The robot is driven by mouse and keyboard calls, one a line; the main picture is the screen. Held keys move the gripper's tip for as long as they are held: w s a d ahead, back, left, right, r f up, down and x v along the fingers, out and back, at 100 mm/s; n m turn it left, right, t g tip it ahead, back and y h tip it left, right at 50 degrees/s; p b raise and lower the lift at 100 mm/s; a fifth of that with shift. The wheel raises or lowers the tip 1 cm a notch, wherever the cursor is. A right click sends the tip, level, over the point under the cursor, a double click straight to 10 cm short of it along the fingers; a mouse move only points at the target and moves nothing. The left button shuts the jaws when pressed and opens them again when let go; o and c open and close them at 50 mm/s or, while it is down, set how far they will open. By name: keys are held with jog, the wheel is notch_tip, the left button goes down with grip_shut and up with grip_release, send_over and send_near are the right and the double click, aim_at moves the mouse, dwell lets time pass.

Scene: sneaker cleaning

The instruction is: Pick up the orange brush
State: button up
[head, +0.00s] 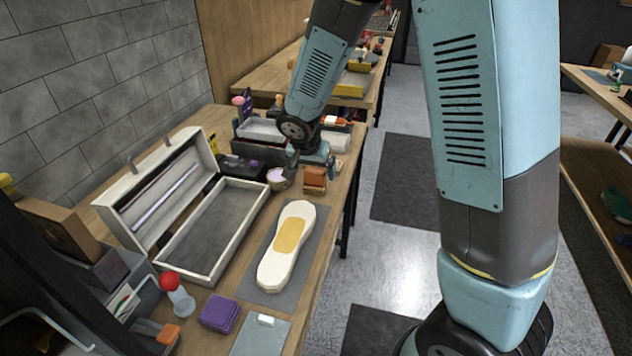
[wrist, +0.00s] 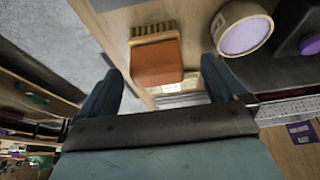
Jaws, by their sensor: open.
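The orange brush (wrist: 157,63) shows in the wrist view as an orange-brown block with a row of tan bristles along its upper edge. In the head view the brush (head: 315,178) lies on the workbench, beyond the shoe sole. My gripper (wrist: 160,72) is open and empty. In the wrist view its two dark fingers stand to the left and right of the brush, with gaps on both sides; I cannot tell how far above it they are. In the head view my gripper is mostly hidden at the end of the arm, just left of the brush.
A round jar with a lilac top (wrist: 242,32) stands close to the right finger; the jar (head: 276,177) also shows in the head view. A pale shoe sole (head: 270,268) lies on a grey mat (head: 318,222). The bench edge is close at right.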

aim_at(315, 170)
jog(key=shift+d+x, duration=0.2)
jog(key=shift+x, duration=1.95)
jog(key=c, duration=1.1)
jog(key=shift+w+r, duration=0.1)
jog(key=shift+r, duration=0.05)
jog(key=shift+c, duration=0.2)
